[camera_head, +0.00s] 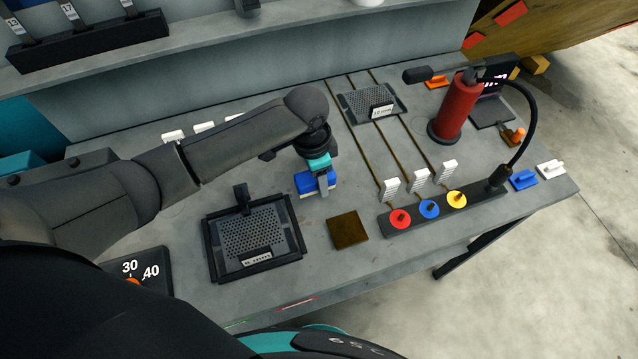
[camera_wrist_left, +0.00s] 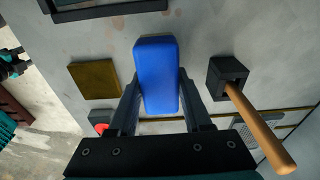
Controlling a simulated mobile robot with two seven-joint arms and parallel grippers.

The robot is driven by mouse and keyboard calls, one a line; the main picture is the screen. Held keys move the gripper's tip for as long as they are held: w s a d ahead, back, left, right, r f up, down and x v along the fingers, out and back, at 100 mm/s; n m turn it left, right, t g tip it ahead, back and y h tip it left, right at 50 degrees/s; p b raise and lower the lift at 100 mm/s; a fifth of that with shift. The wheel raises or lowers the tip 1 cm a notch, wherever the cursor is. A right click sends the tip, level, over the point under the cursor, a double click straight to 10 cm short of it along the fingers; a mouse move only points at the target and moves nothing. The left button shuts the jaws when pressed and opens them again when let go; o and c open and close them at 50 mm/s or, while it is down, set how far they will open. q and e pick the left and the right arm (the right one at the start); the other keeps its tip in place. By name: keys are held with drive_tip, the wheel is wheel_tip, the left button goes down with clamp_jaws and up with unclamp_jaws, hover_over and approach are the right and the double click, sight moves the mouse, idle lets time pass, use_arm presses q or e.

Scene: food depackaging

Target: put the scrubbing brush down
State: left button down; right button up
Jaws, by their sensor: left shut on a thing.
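The scrubbing brush is a blue block (camera_head: 316,184) under my left gripper (camera_head: 319,170) in the head view, near the middle of the grey table. In the left wrist view the blue brush (camera_wrist_left: 157,72) lies lengthwise between the two fingers of my left gripper (camera_wrist_left: 157,98), which is shut on it. Its underside is hidden, and I cannot tell whether it touches the table.
A brown square pad (camera_head: 348,229) lies right of a black-framed perforated tray (camera_head: 212,262). A bar with coloured knobs (camera_head: 480,212) and a red cylinder (camera_head: 455,108) stand farther right. In the left wrist view, a wooden handle (camera_wrist_left: 258,128) rises from a black holder (camera_wrist_left: 225,76) beside the gripper.

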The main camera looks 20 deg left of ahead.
use_arm(q)
wheel_tip(320, 180, down, 3)
drive_tip(key=shift+r, duration=0.15)
drive_tip(key=shift+f, duration=0.2)
